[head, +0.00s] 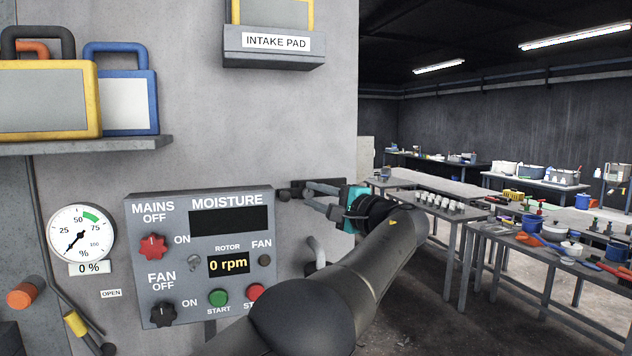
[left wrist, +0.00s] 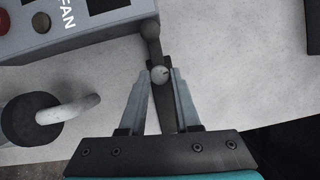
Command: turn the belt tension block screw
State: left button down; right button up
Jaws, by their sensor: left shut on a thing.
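My left gripper (head: 306,196) is at the wall just right of the control panel in the head view. In the left wrist view its two fingers (left wrist: 161,75) are shut on a small round light-grey screw head (left wrist: 160,75). The screw head sits on a dark narrow block (left wrist: 166,113) that runs between the fingers. A dark round knob (left wrist: 151,29) is at the block's far end, beside the panel. In the head view the dark block (head: 327,184) is partly hidden by the fingers, and the screw head cannot be made out. My right gripper is not in view.
The grey control panel (head: 164,195) is close beside the gripper. A curved grey handle (head: 317,250) sticks out below it, also seen in the left wrist view (left wrist: 72,108). A shelf (head: 120,146) with cases is at upper left. Cluttered workbenches (head: 474,235) stand at right.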

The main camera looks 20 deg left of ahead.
pick_arm(q)
jog(key=shift+r+n+g+p, duration=0.2)
jog(key=shift+n+g+p, duration=0.25)
jog(key=shift+n, duration=0.45)
jog(key=shift+n+h, duration=0.7)
jog(key=shift+n, duration=0.1)
jog(key=n+h+b, duration=0.1)
jog(key=n+h, duration=0.1)
jog(key=n, duration=0.2)
jog(key=shift+a+r+n, duration=0.1)
jog(key=shift+r+n, duration=0.05)
jog(key=shift+n, duration=0.25)
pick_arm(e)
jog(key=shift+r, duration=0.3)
pick_arm(q)
jog(key=c, duration=0.9)
grip_release()
